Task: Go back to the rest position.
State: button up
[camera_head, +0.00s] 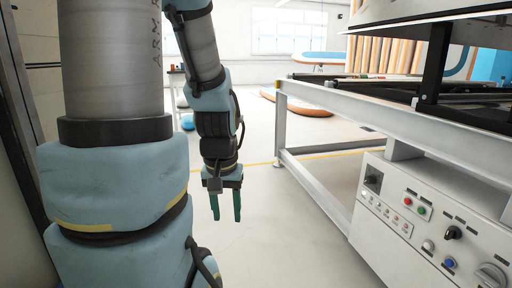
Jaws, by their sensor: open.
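My gripper (226,206) hangs from my arm near the middle of the head camera view, with its two green fingers pointing down. The fingers are apart, with a gap between them, and nothing is held. It is above the pale floor, to the left of the white machine frame. My thick upper arm fills the left of the view and hides what is behind it.
A white metal machine frame (400,117) runs along the right, with a control panel (420,215) of buttons and knobs. Inflatable boards (318,58) lie toward the back under windows. The floor (290,240) between my arm and the machine is clear. A dark-edged wall stands close at left.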

notch_tip(320, 180, up, 32)
jog(key=p, duration=3)
